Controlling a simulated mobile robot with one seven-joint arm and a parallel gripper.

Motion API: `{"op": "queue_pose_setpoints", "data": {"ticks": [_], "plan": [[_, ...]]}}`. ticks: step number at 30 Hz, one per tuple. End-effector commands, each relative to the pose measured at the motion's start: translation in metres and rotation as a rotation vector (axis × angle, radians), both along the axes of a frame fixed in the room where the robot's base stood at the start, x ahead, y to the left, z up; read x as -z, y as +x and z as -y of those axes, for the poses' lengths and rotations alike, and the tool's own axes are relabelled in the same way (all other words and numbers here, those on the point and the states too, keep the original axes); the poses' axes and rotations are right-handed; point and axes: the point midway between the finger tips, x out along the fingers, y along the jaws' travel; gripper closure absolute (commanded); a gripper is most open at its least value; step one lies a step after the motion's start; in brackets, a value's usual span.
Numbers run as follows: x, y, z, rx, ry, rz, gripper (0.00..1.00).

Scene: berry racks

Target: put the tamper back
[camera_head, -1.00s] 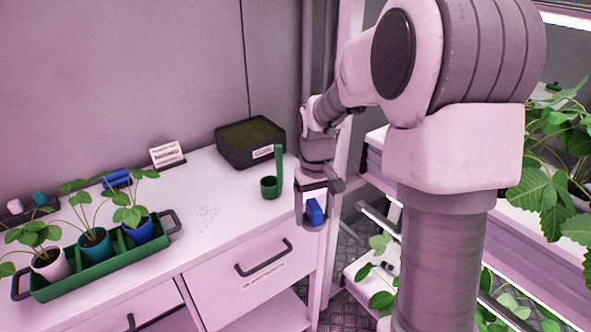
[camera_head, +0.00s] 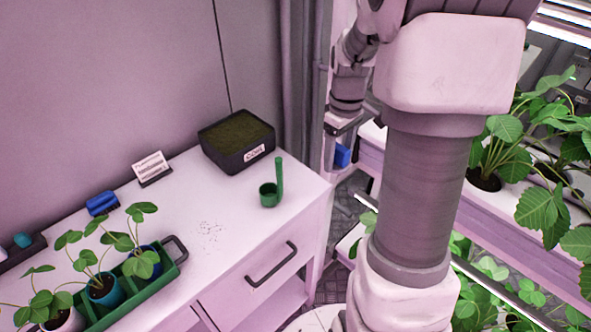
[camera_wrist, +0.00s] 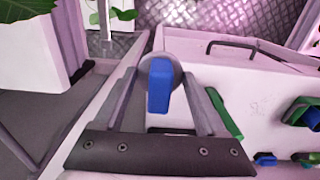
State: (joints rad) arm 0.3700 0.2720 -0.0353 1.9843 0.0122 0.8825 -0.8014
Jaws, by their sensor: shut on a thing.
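My gripper (camera_head: 340,158) is shut on a blue-handled thing, which I take to be the tamper (camera_head: 342,155). It hangs off the right end of the white counter (camera_head: 215,235), clear of it. In the wrist view the tamper (camera_wrist: 158,88) shows a blue block-shaped handle and a round grey part between the fingers. A dark holder (camera_head: 18,258) with a teal knob (camera_head: 22,240) sits at the counter's left, cut off by the picture edge. I cannot tell which spot belongs to the tamper.
A green scoop-like cup (camera_head: 270,196) and a dark soil bin (camera_head: 262,160) stand at the counter's right end. A small sign (camera_head: 152,170), a blue item (camera_head: 102,204) and a green plant tray (camera_head: 128,298) are further left. The middle of the counter is clear. Plant racks (camera_head: 520,190) stand right.

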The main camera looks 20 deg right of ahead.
Motion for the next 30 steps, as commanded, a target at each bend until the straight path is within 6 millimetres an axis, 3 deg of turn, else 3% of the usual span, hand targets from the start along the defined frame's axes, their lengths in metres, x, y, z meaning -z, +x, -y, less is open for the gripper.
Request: {"op": "queue_pose_setpoints", "data": {"ticks": [9,13,20,27,30], "plan": [[0.045,0.056,-0.048,-0.006,0.0,-0.002,0.87],[0.056,0.07,-0.059,-0.003,0.0,-0.002,0.87],[0.068,0.077,-0.065,-0.001,0.001,-0.001,0.87],[0.1,0.076,-0.064,0.0,0.0,-0.002,0.87],[0.101,0.077,-0.064,0.0,0.0,0.0,0.87]]}}
